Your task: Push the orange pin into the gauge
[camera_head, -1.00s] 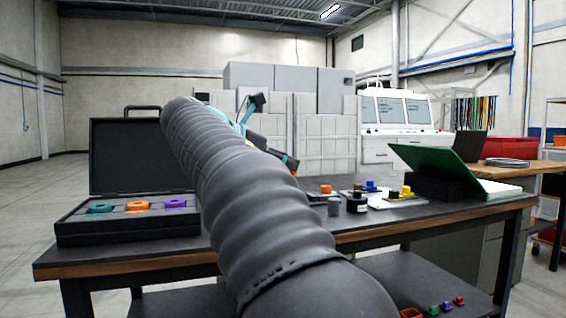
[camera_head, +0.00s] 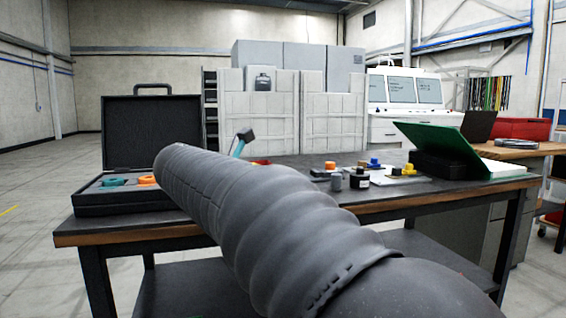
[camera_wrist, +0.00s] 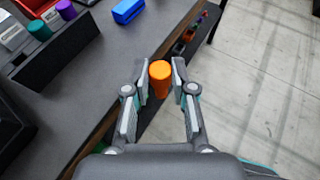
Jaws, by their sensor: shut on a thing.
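My gripper (camera_wrist: 160,82) is shut on the orange pin (camera_wrist: 160,76) in the wrist view. The pin is a smooth orange cylinder with a wider top, held between the two fingertips. Below it show the table's edge and the floor. In the head view my arm hides the pin and most of my gripper. I cannot tell for sure which object is the gauge. An orange piece (camera_head: 330,165) on a block stands on the table at the middle right in the head view.
An open black case (camera_head: 150,135) with teal and orange pieces stands at the table's left. A grey cylinder (camera_head: 336,182), a black jar (camera_head: 359,178) and blue and yellow pieces stand at the right. The wrist view shows a blue block (camera_wrist: 128,10) near the table edge.

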